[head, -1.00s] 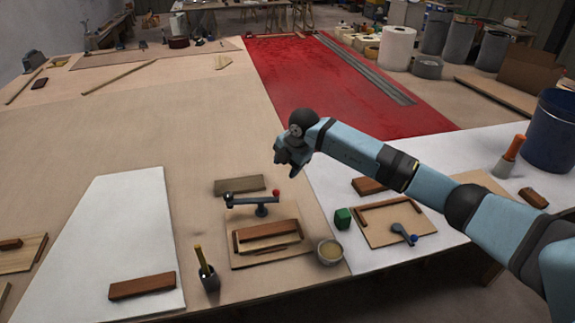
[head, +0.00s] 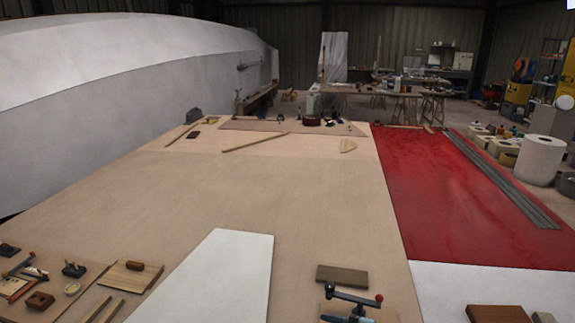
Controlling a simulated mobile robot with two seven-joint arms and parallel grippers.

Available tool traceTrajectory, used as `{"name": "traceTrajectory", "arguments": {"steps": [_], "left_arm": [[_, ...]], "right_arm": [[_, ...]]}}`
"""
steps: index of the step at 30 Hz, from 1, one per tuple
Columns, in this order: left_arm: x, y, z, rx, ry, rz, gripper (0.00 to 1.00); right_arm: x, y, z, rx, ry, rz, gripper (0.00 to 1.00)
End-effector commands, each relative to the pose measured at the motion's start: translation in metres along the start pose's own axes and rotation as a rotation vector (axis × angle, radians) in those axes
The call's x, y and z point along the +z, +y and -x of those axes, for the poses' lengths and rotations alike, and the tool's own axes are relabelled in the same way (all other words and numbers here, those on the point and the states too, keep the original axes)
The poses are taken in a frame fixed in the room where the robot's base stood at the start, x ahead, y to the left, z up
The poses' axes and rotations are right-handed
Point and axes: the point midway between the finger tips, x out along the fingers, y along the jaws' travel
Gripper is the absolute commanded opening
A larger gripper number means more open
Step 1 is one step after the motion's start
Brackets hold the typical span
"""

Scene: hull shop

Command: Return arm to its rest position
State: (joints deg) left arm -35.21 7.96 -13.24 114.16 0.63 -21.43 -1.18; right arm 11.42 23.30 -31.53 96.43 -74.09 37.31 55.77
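Neither of my arms nor grippers shows in the head view now. The large wooden work table (head: 200,195) fills the lower middle. A clamp with a dark lever and a red ball knob (head: 379,298) is at the bottom edge, partly cut off. A grey-brown wood block (head: 342,276) lies just behind it. A reddish-brown block (head: 497,314) is cut off at the bottom right. A bit of a green block (head: 543,317) shows beside it.
A white panel (head: 226,275) lies on the table. Small tools and wood boards (head: 130,276) sit at the lower left. A red sheet (head: 440,195) with grey strips (head: 500,180) covers the right. A white hull (head: 120,90) stands at the left. The table's middle is clear.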

Motion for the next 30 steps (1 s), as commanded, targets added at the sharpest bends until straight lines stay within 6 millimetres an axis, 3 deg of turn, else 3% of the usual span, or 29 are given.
{"name": "traceTrajectory", "arguments": {"steps": [1, 3, 8, 15, 18, 23, 30], "left_arm": [[-0.007, 0.000, 0.005, -0.001, 0.000, 0.000, 0.43], [-0.012, -0.001, 0.008, -0.002, 0.000, 0.000, 0.43], [-0.022, -0.001, 0.015, -0.004, 0.000, 0.001, 0.43], [-0.035, -0.001, 0.024, -0.005, 0.000, 0.001, 0.43], [-0.037, -0.001, 0.026, -0.005, -0.001, 0.001, 0.43], [-0.038, -0.001, 0.027, -0.005, -0.001, 0.001, 0.43], [-0.038, -0.001, 0.027, -0.005, -0.002, 0.002, 0.43]], "right_arm": [[-0.013, -0.006, 0.005, 0.118, 0.008, -0.066, 0.51], [-0.020, -0.011, 0.018, 0.285, -0.018, -0.155, 0.51], [-0.017, -0.041, 0.064, 0.588, -0.212, -0.395, 0.51], [-0.011, -0.140, 0.142, 0.724, -0.627, -0.791, 0.51], [-0.018, -0.176, 0.162, 0.700, -0.736, -0.908, 0.51], [-0.027, -0.204, 0.176, 0.663, -0.812, -1.000, 0.51], [-0.027, -0.207, 0.177, 0.657, -0.819, -1.010, 0.51]]}}
